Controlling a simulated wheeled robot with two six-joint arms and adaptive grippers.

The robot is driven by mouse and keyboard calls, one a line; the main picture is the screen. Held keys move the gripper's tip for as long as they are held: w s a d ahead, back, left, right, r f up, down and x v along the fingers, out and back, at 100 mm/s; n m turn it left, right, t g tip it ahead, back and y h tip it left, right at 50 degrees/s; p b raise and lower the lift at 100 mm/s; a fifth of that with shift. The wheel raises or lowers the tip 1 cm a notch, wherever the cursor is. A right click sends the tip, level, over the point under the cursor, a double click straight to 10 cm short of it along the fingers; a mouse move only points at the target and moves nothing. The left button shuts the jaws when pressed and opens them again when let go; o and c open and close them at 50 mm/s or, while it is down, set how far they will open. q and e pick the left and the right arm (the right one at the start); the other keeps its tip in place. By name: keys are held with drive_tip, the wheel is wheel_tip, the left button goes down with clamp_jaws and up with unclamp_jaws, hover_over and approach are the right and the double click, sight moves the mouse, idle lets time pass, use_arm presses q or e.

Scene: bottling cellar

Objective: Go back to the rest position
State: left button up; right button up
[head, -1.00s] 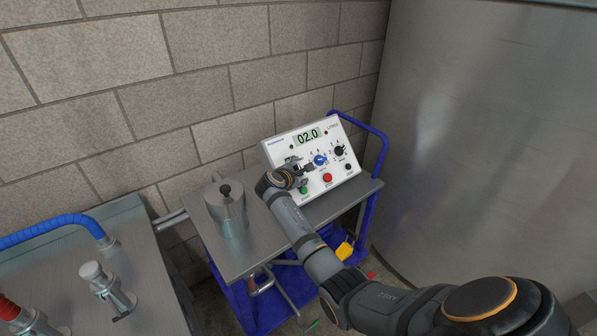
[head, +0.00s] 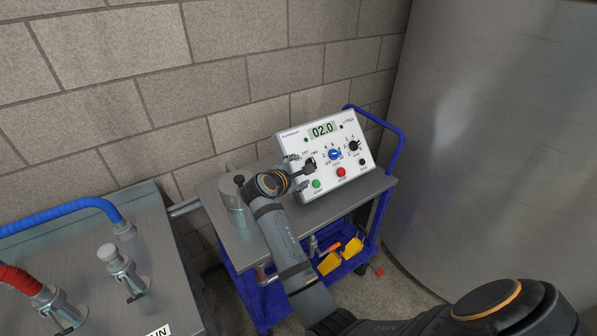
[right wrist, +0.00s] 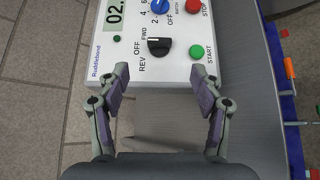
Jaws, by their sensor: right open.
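My right gripper (head: 298,172) is open and empty, in front of the left part of a white control box (head: 355,180). In the right wrist view, its fingers (right wrist: 161,88) are spread wide. The black REV/OFF/FWD knob (right wrist: 159,46) lies beyond and between them, apart from both, its white mark toward the left. The green START button (right wrist: 196,51) is just beyond the right finger. The box's display (head: 322,130) reads 02.0. My left gripper is not in view.
The box stands on a metal-topped blue trolley (head: 232,256). A metal pot (head: 238,208), partly hidden by my right arm, stands at its left. A steel bench (head: 165,255) with valves and hoses is at the left. A large steel tank (head: 490,150) fills the right; a block wall is behind.

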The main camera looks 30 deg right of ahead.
drive_tip(key=s+f+m+g+y, duration=0.2)
drive_tip(key=s+f+m+y, duration=0.35)
drive_tip(key=s+f, duration=0.75)
drive_tip(key=s+a+f+m+g+y, duration=0.15)
drive_tip(key=s+a+m, duration=0.25)
drive_tip(key=s, duration=0.5)
drive_tip(key=s+a+f+m+y, duration=0.1)
drive_tip(key=s+a+m+y, duration=0.25)
drive_tip(key=s, duration=0.55)
wheel_tip(320, 180, down, 27)
drive_tip(key=s+d+g, duration=0.2)
drive_tip(key=s, duration=0.1)
drive_tip(key=s+d+f, duration=0.1)
drive_tip(key=s+f, duration=1.3)
drive_tip(key=s, duration=0.3)
drive_tip(key=shift+s+d+f+m+g+h, duration=0.15)
drive_tip(key=shift+f+m+g+h, duration=0.15)
drive_tip(key=shift+f+g+h, duration=0.1)
